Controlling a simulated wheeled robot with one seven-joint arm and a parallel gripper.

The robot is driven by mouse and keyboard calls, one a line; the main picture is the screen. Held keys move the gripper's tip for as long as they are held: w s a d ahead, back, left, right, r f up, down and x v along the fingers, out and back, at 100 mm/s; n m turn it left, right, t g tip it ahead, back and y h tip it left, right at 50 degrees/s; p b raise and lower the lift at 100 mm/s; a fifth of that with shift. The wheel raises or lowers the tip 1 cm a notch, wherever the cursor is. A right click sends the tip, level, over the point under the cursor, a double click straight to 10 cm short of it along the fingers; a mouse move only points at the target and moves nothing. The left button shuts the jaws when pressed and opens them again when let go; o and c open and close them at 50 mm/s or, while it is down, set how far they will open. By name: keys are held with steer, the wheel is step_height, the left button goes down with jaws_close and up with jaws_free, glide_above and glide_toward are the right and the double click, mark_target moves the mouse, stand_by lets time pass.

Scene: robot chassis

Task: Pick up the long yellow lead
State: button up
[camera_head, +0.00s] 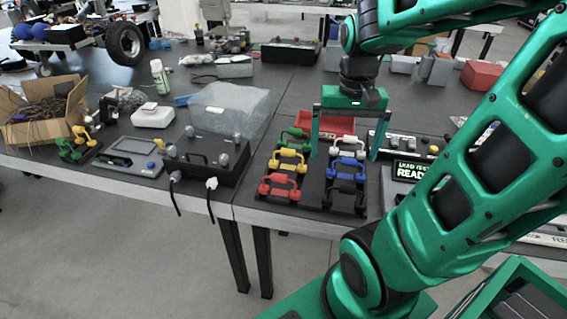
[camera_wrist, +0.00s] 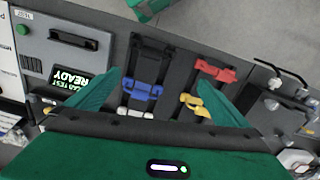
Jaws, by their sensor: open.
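A yellow lead (camera_head: 289,160), handle-shaped, sits on a black board between a green lead (camera_head: 294,142) and a red lead (camera_head: 280,187). It also shows in the wrist view (camera_wrist: 193,103), partly behind a green finger. Another, smaller-looking yellow piece (camera_head: 81,133) stands beside a green one at the far left; I cannot tell which yellow piece is longer. My gripper (camera_head: 344,158) is open and empty, pointing down above the right-hand column of leads, right of the yellow lead. In the wrist view the fingers (camera_wrist: 160,80) spread either side of the blue lead (camera_wrist: 142,92).
White (camera_head: 347,146), blue (camera_head: 346,171) and black (camera_head: 346,197) leads stand in the right column. A red bin (camera_head: 330,122) is behind. A black box with knobs (camera_head: 207,158) stands left; a display reading READY (camera_head: 410,171) stands right. The table's front edge is close.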

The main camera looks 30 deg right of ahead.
steer(key=w+a+f+m, duration=0.1)
steer(key=w+a+f, duration=0.1)
steer(key=w, duration=0.9)
glide_above(287, 168)
steer(key=shift+w+d+f+m, duration=0.1)
steer(key=shift+f+m, duration=0.05)
steer(key=shift+f, duration=0.4)
steer(key=shift+d+f+m, duration=0.1)
steer(key=shift+f+m, duration=0.05)
steer(key=shift+f, duration=0.4)
steer(key=shift+w+f, duration=0.15)
steer(key=shift+f, duration=0.15)
step_height(287, 168, down, 5)
steer(key=shift+r, duration=0.1)
steer(key=shift+s+a+f, duration=0.1)
steer(key=shift+s+f, duration=0.05)
steer(key=shift+f, duration=1.2)
steer(key=shift+s+a+f, duration=0.1)
steer(key=shift+s+f, duration=0.05)
steer(key=shift+f, duration=1.15)
steer(key=c, duration=0.8)
